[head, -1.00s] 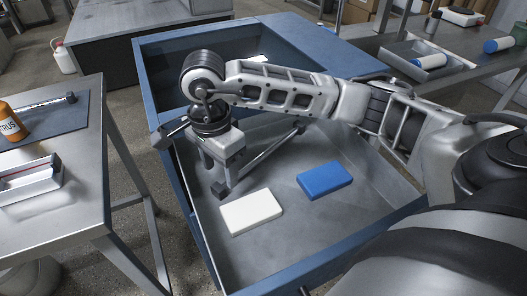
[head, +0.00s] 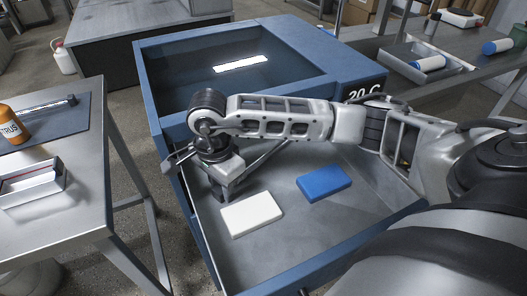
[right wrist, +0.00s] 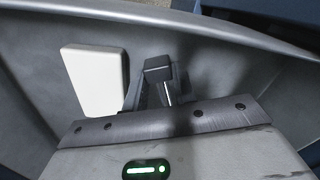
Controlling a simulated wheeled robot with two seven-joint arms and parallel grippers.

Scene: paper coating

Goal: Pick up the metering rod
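A thin metal rod (head: 42,106) with a dark end lies on the dark mat on the left table and looks like the metering rod. My right gripper (head: 224,194) points down inside the open grey drawer, just above and behind a white block (head: 252,214), far to the right of the rod. In the right wrist view its dark fingers (right wrist: 161,76) look close together, with nothing visible between them. The white block also shows there, left of the fingers (right wrist: 94,80). My left gripper is out of view.
The drawer rim (head: 330,261) surrounds the right gripper. A blue block (head: 324,181) lies in the drawer. The left table holds an orange bottle (head: 12,123) and an open-topped box (head: 35,184) with red inside. A gap separates the table and the blue cabinet (head: 345,62).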

